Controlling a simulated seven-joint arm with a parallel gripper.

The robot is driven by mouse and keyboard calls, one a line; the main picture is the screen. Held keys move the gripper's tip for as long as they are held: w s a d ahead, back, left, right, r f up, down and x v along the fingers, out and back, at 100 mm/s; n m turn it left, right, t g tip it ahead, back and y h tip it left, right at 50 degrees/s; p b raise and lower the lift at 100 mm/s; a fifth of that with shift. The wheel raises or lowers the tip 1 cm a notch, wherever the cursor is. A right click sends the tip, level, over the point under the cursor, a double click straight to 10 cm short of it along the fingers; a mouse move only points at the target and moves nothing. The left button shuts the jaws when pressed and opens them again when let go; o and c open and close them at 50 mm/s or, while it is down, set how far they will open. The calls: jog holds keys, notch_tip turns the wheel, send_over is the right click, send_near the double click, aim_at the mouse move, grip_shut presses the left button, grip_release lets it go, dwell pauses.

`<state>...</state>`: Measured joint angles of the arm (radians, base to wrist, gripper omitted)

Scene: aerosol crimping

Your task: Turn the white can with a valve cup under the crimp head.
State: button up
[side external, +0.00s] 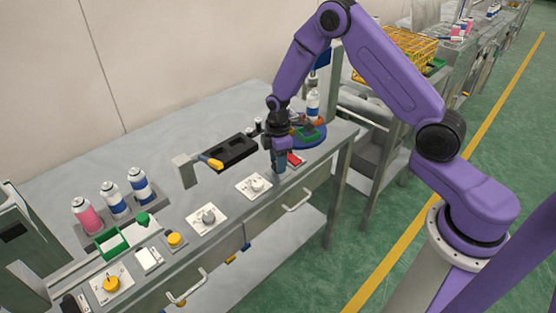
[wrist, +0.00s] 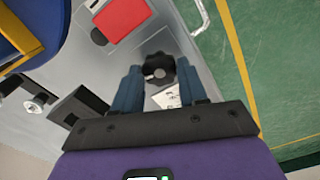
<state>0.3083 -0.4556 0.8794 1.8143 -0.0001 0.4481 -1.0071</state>
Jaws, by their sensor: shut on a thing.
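My gripper (side external: 279,173) points down at the front part of the bench. In the wrist view its two blue fingers (wrist: 158,73) are shut on a dark lobed knob (wrist: 157,66) with a pale mark. The knob is hidden by the fingers in the side view. A white can with a blue band (side external: 313,103) stands at the blue round table (side external: 318,138), behind my gripper; its valve cup is too small to make out. A blue upright part (side external: 321,57), perhaps the crimp head's, shows above the can, partly behind my arm.
A red pad (side external: 296,159) lies right beside my gripper; it also shows in the wrist view (wrist: 119,17). A black tray (side external: 236,150) is to the left. White plates with knobs (side external: 254,185) line the bench front. Several cans (side external: 113,200) stand at the far left.

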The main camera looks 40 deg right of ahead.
jog(key=shift+n, duration=1.1)
jog(key=o, duration=1.1)
jog(key=shift+c, duration=0.2)
jog(key=shift+r, duration=0.15)
notch_tip(320, 180, up, 17)
jog(key=shift+r, duration=0.1)
